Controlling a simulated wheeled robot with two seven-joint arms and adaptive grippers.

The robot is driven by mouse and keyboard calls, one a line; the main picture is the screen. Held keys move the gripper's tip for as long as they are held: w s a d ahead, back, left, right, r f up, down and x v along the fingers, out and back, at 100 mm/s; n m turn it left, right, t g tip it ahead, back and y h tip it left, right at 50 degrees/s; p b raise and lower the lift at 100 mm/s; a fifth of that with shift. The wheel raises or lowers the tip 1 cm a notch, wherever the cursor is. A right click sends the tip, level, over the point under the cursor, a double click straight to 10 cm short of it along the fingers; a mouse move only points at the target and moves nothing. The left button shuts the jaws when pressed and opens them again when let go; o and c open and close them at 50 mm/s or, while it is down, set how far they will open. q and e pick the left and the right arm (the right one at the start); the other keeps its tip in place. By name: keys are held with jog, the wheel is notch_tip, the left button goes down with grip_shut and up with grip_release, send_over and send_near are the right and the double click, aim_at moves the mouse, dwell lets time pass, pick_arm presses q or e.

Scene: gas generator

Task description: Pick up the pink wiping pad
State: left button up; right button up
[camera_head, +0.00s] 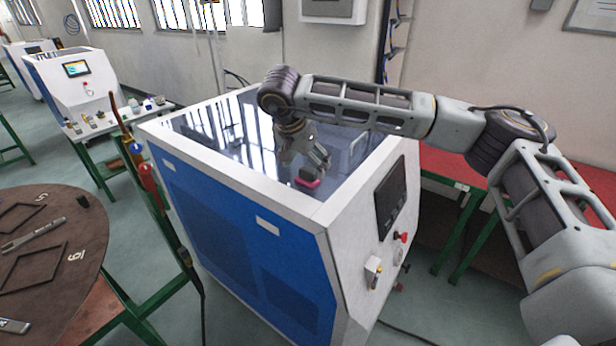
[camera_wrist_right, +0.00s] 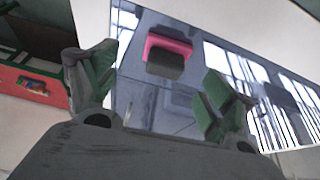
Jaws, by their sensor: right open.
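The pink wiping pad (camera_head: 307,182) lies on the glossy top of the blue and white generator cabinet (camera_head: 262,225), near its front right corner. It has a dark upper block over a pink base. In the right wrist view the pad (camera_wrist_right: 168,46) shows ahead of the fingers, between them and apart from both. My right gripper (camera_head: 305,165) is open and empty, close to the pad on its far side in the head view. Its two spread fingers also show in the right wrist view (camera_wrist_right: 158,88). My left gripper is not in view.
A raised white rim (camera_head: 240,180) surrounds the cabinet's glossy top. A round brown table (camera_head: 85,235) with flat tools stands at the left. A red-topped bench (camera_head: 450,170) stands behind my right arm. A second machine (camera_head: 80,85) stands at the back left.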

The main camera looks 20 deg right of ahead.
aim_at(307, 170)
jog(key=shift+w+d+f+p, duration=0.15)
jog(key=shift+w+f+p, duration=0.25)
jog(key=shift+f, duration=0.3)
jog(key=shift+w+d+f+p, duration=0.1)
jog(key=shift+w+f+p, duration=0.25)
jog(key=shift+f, duration=0.3)
jog(key=shift+x, duration=1.1)
jog(key=c, duration=1.1)
jog(key=shift+r+b, duration=0.9)
jog(key=shift+r, duration=4.1)
